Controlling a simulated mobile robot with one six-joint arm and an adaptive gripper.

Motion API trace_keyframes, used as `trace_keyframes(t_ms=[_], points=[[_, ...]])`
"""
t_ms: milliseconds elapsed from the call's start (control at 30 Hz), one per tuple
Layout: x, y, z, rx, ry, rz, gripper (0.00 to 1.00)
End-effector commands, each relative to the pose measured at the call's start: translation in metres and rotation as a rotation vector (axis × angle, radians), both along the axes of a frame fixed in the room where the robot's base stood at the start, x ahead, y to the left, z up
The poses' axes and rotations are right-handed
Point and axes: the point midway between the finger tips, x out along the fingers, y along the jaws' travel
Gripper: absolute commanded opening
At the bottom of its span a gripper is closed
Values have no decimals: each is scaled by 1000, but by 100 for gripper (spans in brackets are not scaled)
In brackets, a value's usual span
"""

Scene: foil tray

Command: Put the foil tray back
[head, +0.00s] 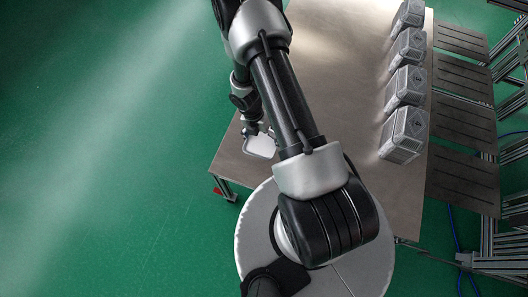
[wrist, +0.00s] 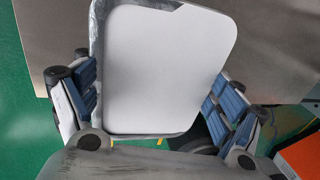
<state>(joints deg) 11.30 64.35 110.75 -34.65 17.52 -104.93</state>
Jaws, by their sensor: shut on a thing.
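The foil tray (wrist: 165,70) is a rounded rectangle with a white face and a silver rim. It fills the middle of the wrist view. My gripper (wrist: 152,92) is shut on it, with blue-padded fingers at its left and right sides. In the head view the tray (head: 260,146) shows small and pale below my arm, near the left edge of the table (head: 330,40). My gripper there is mostly hidden by my arm. I cannot tell how high the tray is above the table top.
Several grey box-shaped units (head: 403,135) stand in a row along the table's right side. Dark slatted panels (head: 463,122) and metal frames (head: 515,160) lie beyond. The table's middle looks bare. Green floor (head: 100,150) is open at left. An orange item (wrist: 302,155) shows in the wrist view.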

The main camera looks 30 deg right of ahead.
Motion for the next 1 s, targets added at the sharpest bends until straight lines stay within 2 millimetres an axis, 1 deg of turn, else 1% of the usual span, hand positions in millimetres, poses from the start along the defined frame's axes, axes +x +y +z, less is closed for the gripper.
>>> trace_keyframes(t_ms=[33, 100, 200, 467, 600, 700, 1000], points=[[-1, 0, -20, 0, 3, -1, 64], [-1, 0, -36, 0, 4, 1, 64], [-1, 0, -52, 0, 1, -1, 64], [0, 0, -70, 0, 0, -2, 64], [-1, 0, -92, 0, 1, -1, 64], [-1, 0, -105, 0, 1, -1, 64], [0, 0, -105, 0, 0, -2, 64]])
